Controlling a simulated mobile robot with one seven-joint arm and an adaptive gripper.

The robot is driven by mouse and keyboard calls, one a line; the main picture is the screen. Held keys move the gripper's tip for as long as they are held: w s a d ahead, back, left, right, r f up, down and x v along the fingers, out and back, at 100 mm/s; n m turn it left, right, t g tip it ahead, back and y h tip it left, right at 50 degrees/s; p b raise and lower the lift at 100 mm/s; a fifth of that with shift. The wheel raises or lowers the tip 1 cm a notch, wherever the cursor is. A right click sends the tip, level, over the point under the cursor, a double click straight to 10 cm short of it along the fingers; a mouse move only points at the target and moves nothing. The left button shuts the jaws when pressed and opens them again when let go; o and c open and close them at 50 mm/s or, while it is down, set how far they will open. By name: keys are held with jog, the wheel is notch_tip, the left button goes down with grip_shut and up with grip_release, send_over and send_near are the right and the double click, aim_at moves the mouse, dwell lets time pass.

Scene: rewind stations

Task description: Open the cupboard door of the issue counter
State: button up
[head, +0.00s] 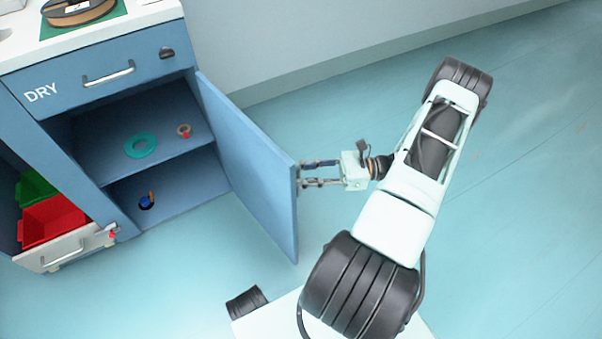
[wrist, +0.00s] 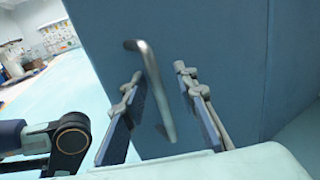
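The issue counter (head: 122,90) is a blue cabinet marked DRY, at the upper left in the head view. Its cupboard door (head: 250,165) stands swung wide open toward me, showing the shelves inside. The door also fills much of the wrist view (wrist: 240,60). My gripper (head: 303,173) is at the door's outer face, near its free edge. In the wrist view the metal door handle (wrist: 155,88) lies between the two spread fingers of my gripper (wrist: 163,80), which look apart from it. In the head view the handle is hard to make out.
Inside are a teal ring (head: 140,146), a small tan and red roll (head: 184,130) and a small blue item (head: 147,202). A closed drawer (head: 110,76) is above. A pulled-out lower drawer (head: 65,247) with red and green bins is left. Floor at right is clear.

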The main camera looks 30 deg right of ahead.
jog(key=v, duration=1.2)
